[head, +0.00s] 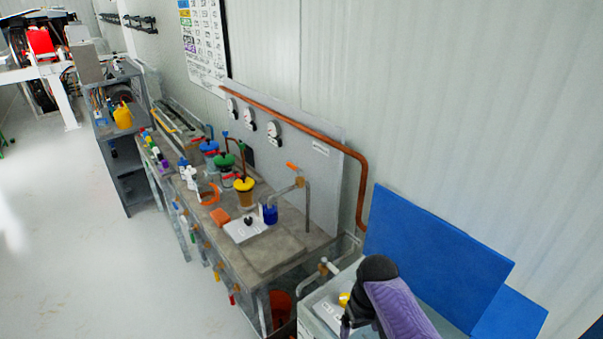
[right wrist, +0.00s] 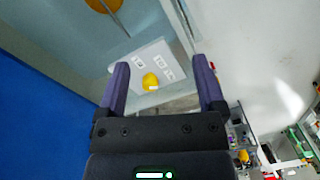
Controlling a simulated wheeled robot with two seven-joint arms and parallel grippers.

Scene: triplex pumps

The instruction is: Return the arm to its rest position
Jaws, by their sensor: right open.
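My right arm (head: 400,308), purple and black, shows at the bottom right of the head view. It is beside a grey cabinet whose top carries a white plate with a yellow knob (head: 344,298). In the right wrist view my right gripper (right wrist: 159,70) is open, with its two purple fingers apart and nothing between them. The white plate (right wrist: 151,54) and its yellow knob (right wrist: 150,81) lie beyond the fingertips; I cannot tell the exact distance. My left gripper is not in view.
A long workbench (head: 285,250) holds pumps with blue, green and yellow tops, a blue cup (head: 270,214) and an orange block (head: 220,216). Blue panels (head: 430,260) stand against the wall behind my right arm. The white floor (head: 80,240) at left is clear.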

